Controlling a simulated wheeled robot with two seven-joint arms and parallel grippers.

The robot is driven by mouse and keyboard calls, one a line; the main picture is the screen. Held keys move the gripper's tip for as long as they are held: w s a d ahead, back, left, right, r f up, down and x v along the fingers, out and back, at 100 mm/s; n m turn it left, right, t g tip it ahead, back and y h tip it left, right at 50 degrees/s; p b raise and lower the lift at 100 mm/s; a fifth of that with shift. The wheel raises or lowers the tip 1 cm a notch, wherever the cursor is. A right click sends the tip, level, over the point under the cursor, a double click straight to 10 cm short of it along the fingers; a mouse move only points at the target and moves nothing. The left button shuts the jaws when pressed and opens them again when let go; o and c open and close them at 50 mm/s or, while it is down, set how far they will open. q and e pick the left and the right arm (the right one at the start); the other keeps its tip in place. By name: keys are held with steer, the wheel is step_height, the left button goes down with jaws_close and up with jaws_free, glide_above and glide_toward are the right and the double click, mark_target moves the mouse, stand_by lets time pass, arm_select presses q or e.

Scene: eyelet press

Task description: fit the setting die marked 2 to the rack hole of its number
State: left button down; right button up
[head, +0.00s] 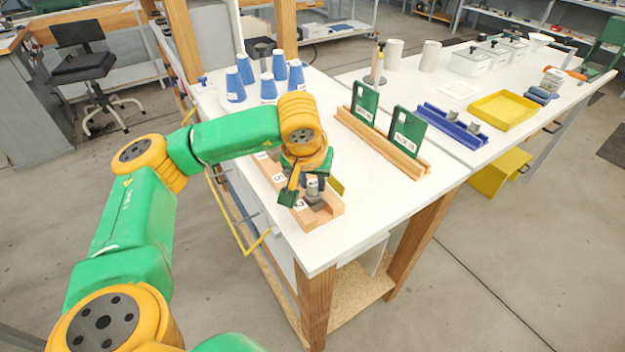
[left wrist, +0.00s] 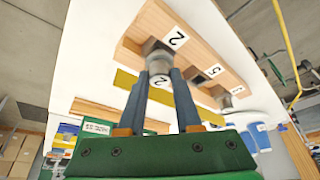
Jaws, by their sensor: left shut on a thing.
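The setting die marked 2 (left wrist: 159,65) is a grey cylinder with a white number label. My left gripper (left wrist: 161,80) is shut on it; in the head view this gripper (head: 311,183) points down at the near end of the wooden rack (head: 328,216). The rack also shows in the left wrist view (left wrist: 203,52), with labels 2, 5 and 3 beside its holes. The die's end is at the dark hole beside label 2 (left wrist: 174,38). I cannot tell whether it is over the hole or partly in it. My right gripper is not in view.
Blue cones (head: 234,85) stand at the table's far left. Green plates stand in a wooden holder (head: 385,140) right of the rack. A blue rail (head: 452,126) and yellow tray (head: 503,110) lie farther right.

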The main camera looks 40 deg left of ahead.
mark_target(312, 185)
arm_select(q)
steer(key=shift+f+b, duration=0.55)
steer(key=shift+f, duration=0.15)
steer(key=c, duration=0.5)
jaws_free()
steer(key=shift+r, duration=0.1)
step_height(312, 185, up, 5)
steer(key=p, duration=0.4)
stand_by(0.3)
